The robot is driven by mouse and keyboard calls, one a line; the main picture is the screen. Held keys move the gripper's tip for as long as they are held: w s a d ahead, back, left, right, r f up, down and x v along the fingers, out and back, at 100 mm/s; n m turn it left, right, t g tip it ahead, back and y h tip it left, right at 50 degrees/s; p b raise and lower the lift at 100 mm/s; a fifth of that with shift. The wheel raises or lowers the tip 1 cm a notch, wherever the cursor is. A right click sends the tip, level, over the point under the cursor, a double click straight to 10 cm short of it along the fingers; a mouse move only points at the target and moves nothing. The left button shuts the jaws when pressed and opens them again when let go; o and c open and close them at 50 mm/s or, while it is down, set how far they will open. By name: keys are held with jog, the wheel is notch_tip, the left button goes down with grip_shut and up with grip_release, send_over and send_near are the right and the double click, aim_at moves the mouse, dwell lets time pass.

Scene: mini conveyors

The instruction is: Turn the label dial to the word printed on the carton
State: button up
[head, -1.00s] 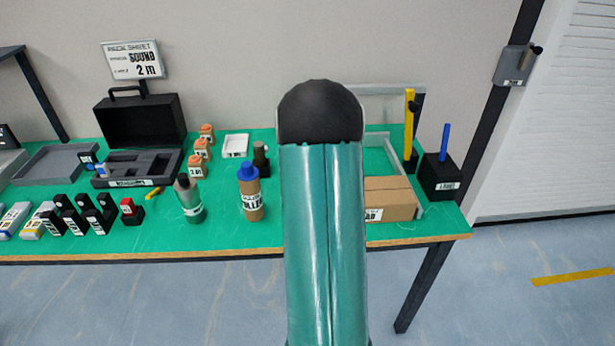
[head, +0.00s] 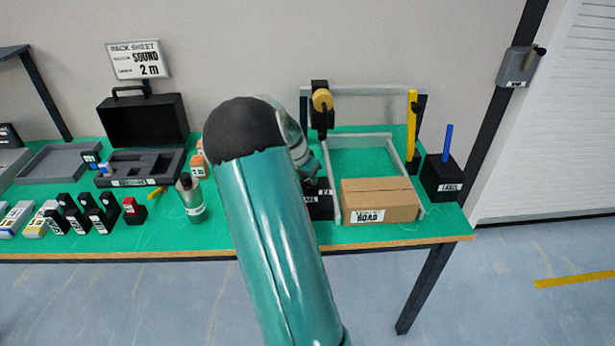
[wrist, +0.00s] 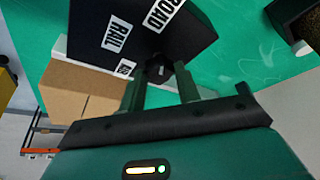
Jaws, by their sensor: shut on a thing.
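The brown carton (head: 380,198) stands on the green table at the right, with a white label on its front reading ROAD. It also shows in the wrist view (wrist: 75,95). The black label dial box (head: 319,204) is left of the carton, partly hidden by my arm. In the wrist view, white labels on the box (wrist: 180,40) read ROAD and RAIL, with a third too small to read. My gripper (wrist: 160,80) is at the face of the box, with its fingers shut on the small dial knob (wrist: 157,70). The knob's pointing direction is unclear.
Grey rails (head: 335,185) frame the carton. A grey-green bottle (head: 189,198) stands left of my arm. The table's front edge is close.

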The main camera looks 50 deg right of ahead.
dwell(0.4)
jog(key=o, duration=1)
jog(key=shift+c, duration=0.2)
jog(key=v, duration=1.3)
jog(key=shift+r, duration=0.35)
jog(key=shift+w+a, duration=0.1)
jog(key=shift+a, duration=0.05)
